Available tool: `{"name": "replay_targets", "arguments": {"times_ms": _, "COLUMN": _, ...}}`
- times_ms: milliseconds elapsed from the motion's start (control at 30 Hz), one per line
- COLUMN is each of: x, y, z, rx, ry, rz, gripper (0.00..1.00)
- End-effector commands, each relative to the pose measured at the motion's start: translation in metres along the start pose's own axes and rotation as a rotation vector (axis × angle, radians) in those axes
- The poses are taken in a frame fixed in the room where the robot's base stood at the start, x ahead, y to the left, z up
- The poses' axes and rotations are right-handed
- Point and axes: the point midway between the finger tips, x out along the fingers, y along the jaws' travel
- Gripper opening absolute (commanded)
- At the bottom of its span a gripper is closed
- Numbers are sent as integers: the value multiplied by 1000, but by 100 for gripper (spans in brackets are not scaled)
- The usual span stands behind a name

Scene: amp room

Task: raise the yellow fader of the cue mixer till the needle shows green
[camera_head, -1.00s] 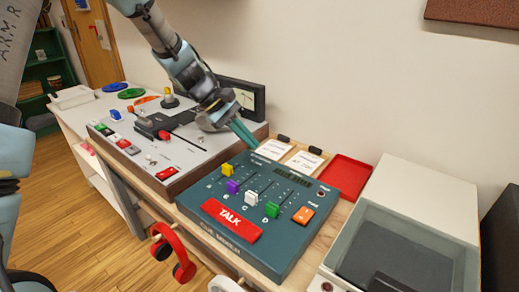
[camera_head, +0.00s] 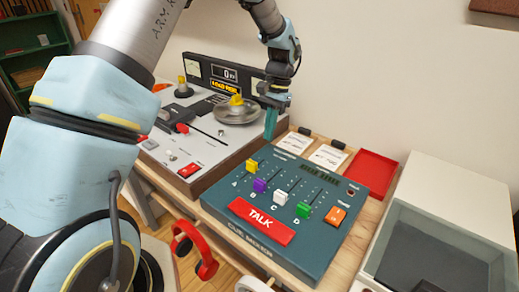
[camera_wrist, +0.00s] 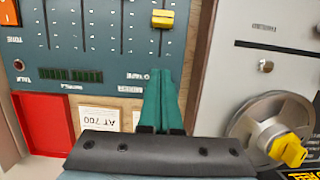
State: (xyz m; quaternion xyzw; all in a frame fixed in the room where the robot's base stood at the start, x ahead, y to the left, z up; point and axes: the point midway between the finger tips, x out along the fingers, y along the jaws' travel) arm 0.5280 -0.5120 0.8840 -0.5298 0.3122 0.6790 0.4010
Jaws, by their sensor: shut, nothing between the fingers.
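The cue mixer (camera_head: 290,245) is a teal panel on the bench with a red TALK bar and four lettered sliders. Its yellow fader (camera_head: 252,165) is at the left, over the letter A; the wrist view shows it (camera_wrist: 163,19) at the top edge. My gripper (camera_head: 269,136) points down by the mixer's far left edge, with green fingers shut and empty. In the wrist view the fingertips (camera_wrist: 163,72) are just short of the yellow fader, apart from it in the picture. A pale dial (camera_head: 193,68) stands behind at the left; its needle is too small to read.
Purple (camera_head: 260,185), white (camera_head: 280,198) and green (camera_head: 303,210) faders stand beside the yellow one. A tape deck (camera_head: 220,150) with a reel (camera_head: 238,114) is at the left. Paper cards (camera_head: 328,156) and a red tray (camera_head: 372,173) lie behind the mixer.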

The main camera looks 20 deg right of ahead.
Motion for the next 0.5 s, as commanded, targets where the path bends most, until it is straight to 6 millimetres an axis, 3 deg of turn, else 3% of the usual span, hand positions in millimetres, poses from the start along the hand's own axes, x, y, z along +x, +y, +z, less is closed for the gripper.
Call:
{"name": "replay_targets", "arguments": {"times_ms": 233, "x": 50, "y": 0, "z": 2, "rx": -1, "ry": -4, "rz": 2, "gripper": 0}}
{"name": "replay_targets", "arguments": {"times_ms": 500, "x": 55, "y": 0, "z": 35, "rx": -2, "ry": 0, "rz": 2, "gripper": 0}}
